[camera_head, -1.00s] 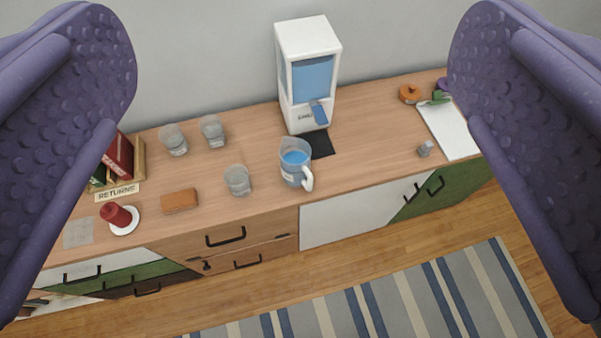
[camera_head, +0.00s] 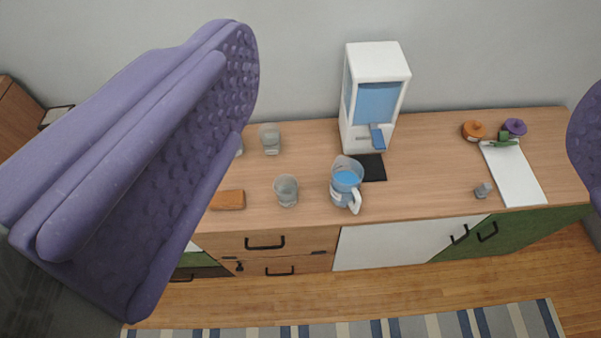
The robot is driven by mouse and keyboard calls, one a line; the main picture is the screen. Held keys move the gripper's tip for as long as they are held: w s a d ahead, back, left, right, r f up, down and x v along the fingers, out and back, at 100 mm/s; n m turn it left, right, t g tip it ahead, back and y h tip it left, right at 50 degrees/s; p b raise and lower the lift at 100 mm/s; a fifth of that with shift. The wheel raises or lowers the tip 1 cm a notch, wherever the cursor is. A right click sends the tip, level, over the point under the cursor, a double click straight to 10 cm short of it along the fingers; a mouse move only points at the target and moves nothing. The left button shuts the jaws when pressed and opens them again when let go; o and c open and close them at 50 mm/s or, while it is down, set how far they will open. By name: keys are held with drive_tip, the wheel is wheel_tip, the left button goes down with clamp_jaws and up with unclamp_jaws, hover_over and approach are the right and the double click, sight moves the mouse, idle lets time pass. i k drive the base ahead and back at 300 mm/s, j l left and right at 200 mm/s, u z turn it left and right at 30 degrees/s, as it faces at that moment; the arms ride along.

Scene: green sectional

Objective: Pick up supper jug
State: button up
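The jug (camera_head: 346,182) is clear with a white handle on its lower right side and blue liquid inside. It stands upright on the wooden counter (camera_head: 430,176), just in front of the white water dispenser (camera_head: 376,98). My gripper (camera_head: 412,108) is open and empty. Its purple textured fingers show at the left and at the right edge of the view, with the jug between them in the picture. The jug is well beyond the fingertips and nothing touches it.
A glass (camera_head: 286,190) stands left of the jug, another glass (camera_head: 270,139) behind it. A brown block (camera_head: 228,200) lies further left. A small grey shaker (camera_head: 483,190), white board (camera_head: 513,175), orange pot (camera_head: 473,130) and purple pot (camera_head: 515,127) are at the right. A striped rug (camera_head: 400,327) lies below.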

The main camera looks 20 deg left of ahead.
sight(347, 173)
drive_tip(key=i+z, duration=0.1)
drive_tip(key=i, duration=1.1)
